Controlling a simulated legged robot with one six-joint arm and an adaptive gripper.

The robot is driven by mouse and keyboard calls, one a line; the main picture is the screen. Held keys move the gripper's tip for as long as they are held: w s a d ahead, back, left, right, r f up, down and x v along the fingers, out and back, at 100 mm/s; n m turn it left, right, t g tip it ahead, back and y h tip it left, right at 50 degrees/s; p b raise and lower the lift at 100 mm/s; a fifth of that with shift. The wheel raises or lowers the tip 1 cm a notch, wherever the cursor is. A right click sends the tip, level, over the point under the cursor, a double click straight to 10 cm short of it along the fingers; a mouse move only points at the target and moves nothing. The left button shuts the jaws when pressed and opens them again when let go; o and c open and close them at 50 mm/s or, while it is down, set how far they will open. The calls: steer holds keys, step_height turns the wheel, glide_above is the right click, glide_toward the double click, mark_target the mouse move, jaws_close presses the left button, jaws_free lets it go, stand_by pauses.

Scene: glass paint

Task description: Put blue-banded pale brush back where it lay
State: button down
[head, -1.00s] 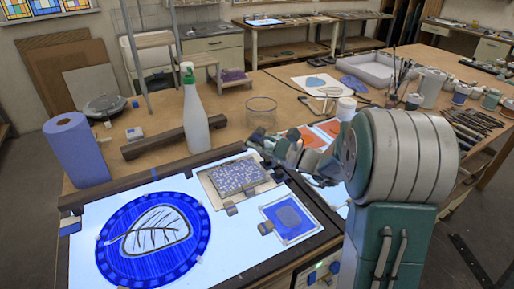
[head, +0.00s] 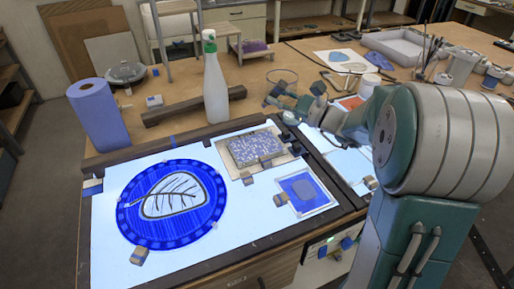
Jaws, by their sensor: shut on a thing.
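My arm reaches from the right towards the back of the light table in the head view. My gripper (head: 277,98) is at its far end, small and partly hidden by the wrist, beyond the light table's back edge. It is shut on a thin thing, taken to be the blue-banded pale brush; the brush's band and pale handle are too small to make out. The row of loose brushes on the right worktable is not visible now.
The lit light table (head: 110,240) carries a blue round glass panel (head: 210,205) with a leaf, a speckled panel (head: 255,148) and a small blue pane (head: 303,190). A spray bottle (head: 215,95), blue paper roll (head: 98,118), glass bowl (head: 282,77) and brush jar (head: 424,72) stand behind.

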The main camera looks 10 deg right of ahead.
steer(key=shift+r, duration=2.7)
